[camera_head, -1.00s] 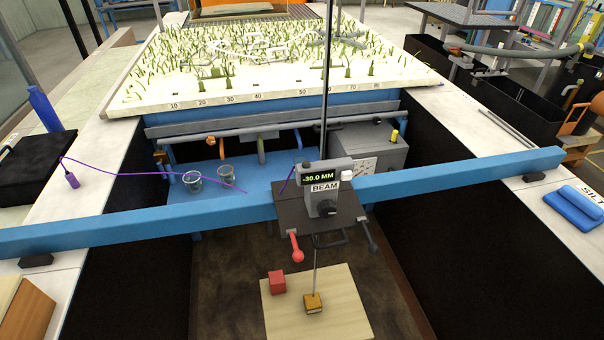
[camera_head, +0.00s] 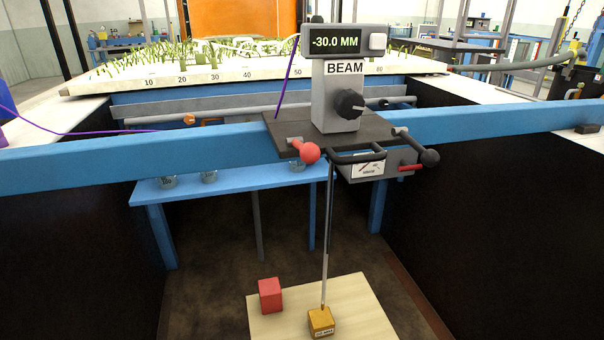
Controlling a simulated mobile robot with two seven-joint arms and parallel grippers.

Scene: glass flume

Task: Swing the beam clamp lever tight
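The blue beam (camera_head: 80,160) spans the flume from left to right. A dark carriage plate (camera_head: 285,130) sits on it, carrying a grey post labelled BEAM (camera_head: 340,90) with a black knob and a display reading -30.0 MM (camera_head: 336,42). A short lever with a red ball end (camera_head: 309,152) sticks out toward me at the plate's front left. A lever with a black ball end (camera_head: 429,157) sticks out at the front right. No label shows which one is the beam clamp lever. Neither of my grippers is in view.
A thin rod (camera_head: 326,240) hangs from the carriage to a yellow block (camera_head: 321,322) on a pale board (camera_head: 375,310). A red cube (camera_head: 270,295) sits beside it. A dark looped handle (camera_head: 356,157) lies between the levers.

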